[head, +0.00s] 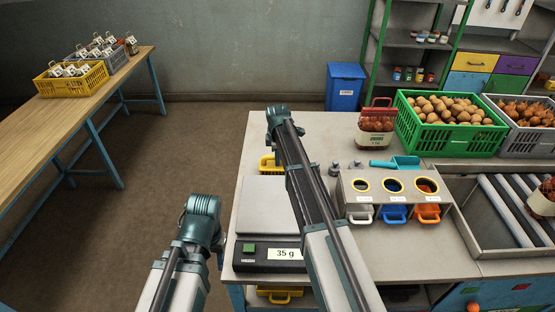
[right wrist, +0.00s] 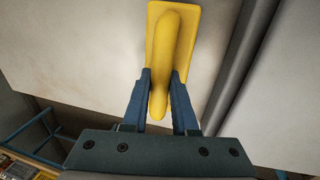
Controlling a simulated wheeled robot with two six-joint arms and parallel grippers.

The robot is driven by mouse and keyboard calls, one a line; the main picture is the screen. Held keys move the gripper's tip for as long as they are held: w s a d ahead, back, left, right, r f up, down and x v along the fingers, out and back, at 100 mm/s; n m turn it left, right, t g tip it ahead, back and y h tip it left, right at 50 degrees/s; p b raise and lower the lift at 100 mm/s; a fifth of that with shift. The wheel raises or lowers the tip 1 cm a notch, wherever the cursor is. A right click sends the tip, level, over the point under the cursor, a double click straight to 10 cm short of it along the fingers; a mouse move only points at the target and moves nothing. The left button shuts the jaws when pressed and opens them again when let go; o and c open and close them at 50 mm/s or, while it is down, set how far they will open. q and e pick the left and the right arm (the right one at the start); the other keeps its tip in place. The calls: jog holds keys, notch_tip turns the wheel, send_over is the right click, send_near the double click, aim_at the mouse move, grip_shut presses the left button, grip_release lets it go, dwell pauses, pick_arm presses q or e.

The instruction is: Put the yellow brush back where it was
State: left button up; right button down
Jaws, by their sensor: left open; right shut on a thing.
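The yellow brush (right wrist: 172,50) is between the blue fingers of my right gripper (right wrist: 161,82), which is shut on its ridge-shaped handle. In the head view, a yellow piece that looks like the brush (head: 267,164) shows beside my right arm, behind the scale near the table's left edge. My right arm covers part of it, and I cannot tell whether it touches the table. My left gripper (head: 213,247) is open, left of the table's front corner; its fingers are mostly hidden by its own arm.
A scale (head: 267,205) reading 35 g stands at the table's left. A yellow item (head: 279,294) shows below the table. Bare table lies behind the scale.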

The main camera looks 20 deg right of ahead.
aim_at(277, 169)
jog(key=shift+f, duration=0.2)
jog(key=c, duration=0.7)
grip_release()
jog(key=shift+r, duration=0.1)
notch_tip(277, 169, up, 12)
jog(key=s+p, duration=0.2)
jog(key=p, duration=1)
jog(key=s+a+m, duration=0.3)
jog(key=s+a, duration=0.2)
jog(key=s, duration=0.6)
jog(key=s+a+m+g, duration=0.1)
jog(key=s+a+m, duration=0.3)
jog(key=s, duration=0.8)
jog(key=s+a+m+g, duration=0.1)
jog(key=s+a+m, duration=0.3)
jog(key=s+a, duration=0.3)
jog(key=s, duration=0.4)
jog(key=shift+s+a+f+h, duration=0.2)
jog(key=shift+h, duration=0.1)
